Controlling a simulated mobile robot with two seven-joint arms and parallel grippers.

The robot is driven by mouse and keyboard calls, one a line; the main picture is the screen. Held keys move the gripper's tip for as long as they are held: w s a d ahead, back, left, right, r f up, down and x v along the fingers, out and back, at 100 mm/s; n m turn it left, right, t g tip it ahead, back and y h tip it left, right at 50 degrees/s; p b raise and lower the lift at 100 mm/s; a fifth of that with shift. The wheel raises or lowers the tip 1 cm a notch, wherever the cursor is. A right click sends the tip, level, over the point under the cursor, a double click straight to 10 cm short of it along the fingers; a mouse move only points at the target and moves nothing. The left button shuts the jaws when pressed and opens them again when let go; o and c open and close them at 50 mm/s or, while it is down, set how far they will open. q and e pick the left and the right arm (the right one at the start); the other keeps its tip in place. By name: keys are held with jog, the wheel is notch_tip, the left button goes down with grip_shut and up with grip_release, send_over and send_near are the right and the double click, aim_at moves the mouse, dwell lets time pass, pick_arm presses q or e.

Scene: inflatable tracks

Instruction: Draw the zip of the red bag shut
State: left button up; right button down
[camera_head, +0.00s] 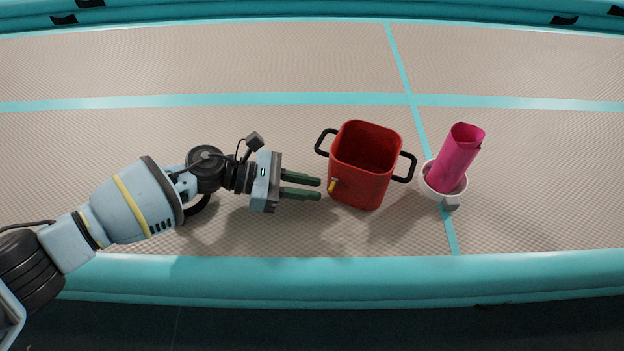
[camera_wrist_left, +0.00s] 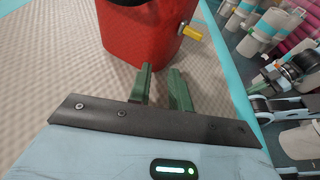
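The red bag (camera_head: 362,189) stands on the matted surface with its top open and its dark inside showing. It has a black handle on its left side (camera_head: 325,141) and another on its right (camera_head: 406,167). In the left wrist view the fingertips (camera_wrist_left: 161,69) are below the bag (camera_wrist_left: 140,35). My right gripper is not in view.
A white cup (camera_head: 431,184) holding a tilted pink roll (camera_head: 458,158) stands right of the bag, with a grey block on its front. Turquoise stripes (camera_head: 250,101) cross the beige mat. A turquoise inflated edge (camera_head: 330,276) runs along the front. The mat behind the bag is clear.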

pick_arm(q)
jog(key=o, duration=1.1)
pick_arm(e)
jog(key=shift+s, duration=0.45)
